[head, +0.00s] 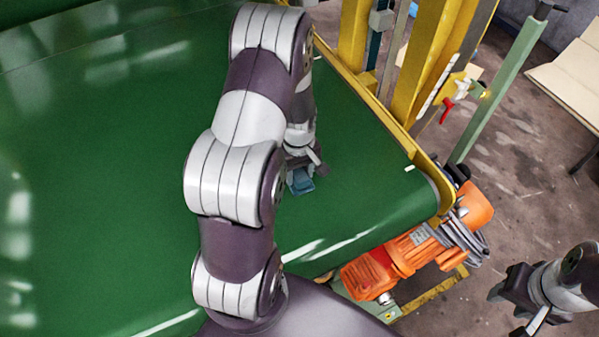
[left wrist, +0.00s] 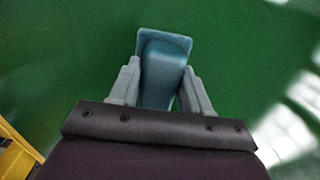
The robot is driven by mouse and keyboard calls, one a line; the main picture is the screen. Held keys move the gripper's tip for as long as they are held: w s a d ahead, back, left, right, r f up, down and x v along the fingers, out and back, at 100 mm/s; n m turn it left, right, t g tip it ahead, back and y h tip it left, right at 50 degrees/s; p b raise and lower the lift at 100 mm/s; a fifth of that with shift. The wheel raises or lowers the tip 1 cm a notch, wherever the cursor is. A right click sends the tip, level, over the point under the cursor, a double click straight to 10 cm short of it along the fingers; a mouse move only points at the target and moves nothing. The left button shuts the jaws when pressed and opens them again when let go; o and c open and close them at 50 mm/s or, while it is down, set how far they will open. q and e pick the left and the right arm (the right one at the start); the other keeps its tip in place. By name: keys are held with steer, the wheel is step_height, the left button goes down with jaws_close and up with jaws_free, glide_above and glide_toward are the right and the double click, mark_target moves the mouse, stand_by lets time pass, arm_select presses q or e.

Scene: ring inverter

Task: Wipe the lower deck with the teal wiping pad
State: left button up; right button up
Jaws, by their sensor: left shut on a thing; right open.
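The teal wiping pad (left wrist: 163,62) is held between the two fingers of my left gripper (left wrist: 160,85), which is shut on it. In the head view the teal pad (head: 301,181) shows just below my left gripper (head: 304,166), close to the green deck surface (head: 90,190). I cannot tell whether the pad touches the deck. My left arm covers part of the deck. My right gripper (head: 505,290) is open and empty at the lower right, over the floor beside the deck.
An orange motor (head: 405,255) with cables sits at the deck's near right corner. A yellow frame edge (head: 375,105) runs along the right side, with yellow posts (head: 430,55) behind it. A pale green post (head: 500,85) stands further right. The deck is bare elsewhere.

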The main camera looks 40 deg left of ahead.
arm_select(q)
steer(key=shift+w+a, duration=0.15)
steer(key=shift+a, duration=0.1)
step_height(320, 180, up, 5)
steer(key=p, duration=0.4)
step_height(320, 180, up, 2)
steer(key=shift+w+a+p, duration=0.1)
steer(key=shift+p, duration=0.9)
steer(key=shift+r+p, duration=0.45)
steer(key=shift+r, duration=0.15)
steer(key=shift+f, duration=0.15)
